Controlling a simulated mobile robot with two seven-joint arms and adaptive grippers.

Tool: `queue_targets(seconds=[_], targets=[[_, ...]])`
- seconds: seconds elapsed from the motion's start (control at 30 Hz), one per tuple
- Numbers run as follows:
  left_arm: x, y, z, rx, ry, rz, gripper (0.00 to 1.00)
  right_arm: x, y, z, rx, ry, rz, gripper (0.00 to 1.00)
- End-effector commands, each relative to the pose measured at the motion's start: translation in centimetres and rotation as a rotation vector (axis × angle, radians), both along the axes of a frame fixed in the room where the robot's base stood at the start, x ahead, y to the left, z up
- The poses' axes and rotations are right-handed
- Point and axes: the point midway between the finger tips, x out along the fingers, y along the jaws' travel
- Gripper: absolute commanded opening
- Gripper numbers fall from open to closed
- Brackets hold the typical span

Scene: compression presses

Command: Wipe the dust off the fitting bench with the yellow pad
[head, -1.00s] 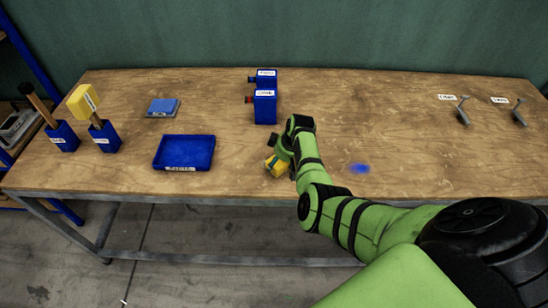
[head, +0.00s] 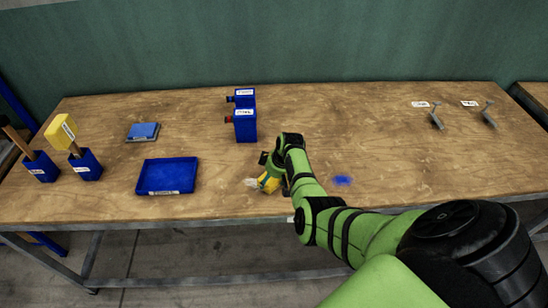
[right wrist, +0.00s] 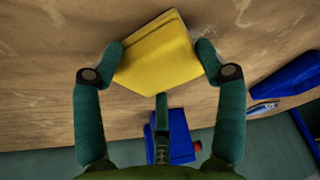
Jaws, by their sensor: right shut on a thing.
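The yellow pad (head: 268,182) is in my right gripper (head: 269,174), low over the front middle of the fitting bench (head: 320,115). In the right wrist view the yellow pad (right wrist: 158,52) sits between both fingertips, tilted. I cannot tell whether it touches the wood. A blue dust patch (head: 342,181) lies on the bench to the right of the gripper, apart from it. A small pale patch (head: 250,182) shows just left of the pad; what it is stays unclear. My left gripper is not in view.
A blue tray (head: 167,176) lies left of the gripper, a grey-blue block (head: 143,131) behind it. Two blue boxes (head: 245,126) stand behind the gripper. Blue holders (head: 87,165) with handled tools stand far left. Grey metal pieces (head: 437,119) are back right.

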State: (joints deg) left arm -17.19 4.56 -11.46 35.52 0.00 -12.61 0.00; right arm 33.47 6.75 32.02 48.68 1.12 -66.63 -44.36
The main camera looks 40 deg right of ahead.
Motion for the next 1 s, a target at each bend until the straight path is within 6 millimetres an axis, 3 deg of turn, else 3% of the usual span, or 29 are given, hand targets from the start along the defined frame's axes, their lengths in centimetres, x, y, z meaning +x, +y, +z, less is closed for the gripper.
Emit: queue_targets(seconds=[0.2, 1.0], targets=[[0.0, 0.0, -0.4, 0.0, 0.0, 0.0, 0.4, 1.2, 1.9, -0.1, 0.005, -0.002, 0.004, 0.46], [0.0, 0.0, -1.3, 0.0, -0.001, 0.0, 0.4, 3.5, 5.5, 0.1, 0.004, -0.002, 0.002, 0.46]])
